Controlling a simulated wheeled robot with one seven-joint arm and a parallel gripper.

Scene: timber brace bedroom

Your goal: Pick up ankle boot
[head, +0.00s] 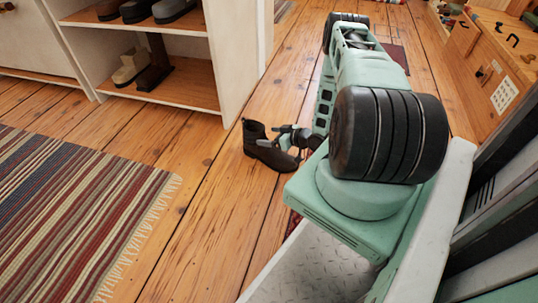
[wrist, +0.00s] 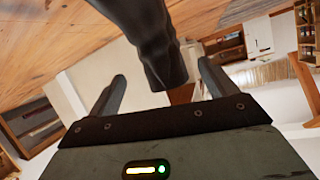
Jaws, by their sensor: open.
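The dark brown ankle boot (head: 254,132) stands upright on the plank floor in the head view, its toe pointing to the lower right. In the wrist view, which looks upside down, the boot (wrist: 150,32) hangs from the top with its shaft end between and just beyond my fingertips. My gripper (head: 274,136) is at the boot's right side, low above the floor, with one finger overlapping the boot in the picture. In the wrist view my gripper (wrist: 161,70) is open, with a finger on each side of the shaft. I cannot tell whether either finger touches it.
A white shelf unit (head: 238,60) with several shoes stands at the upper left. A striped rug (head: 75,215) lies at the lower left. A wooden chest (head: 490,75) stands at the right. Bare floor (head: 190,165) lies between the rug and the boot.

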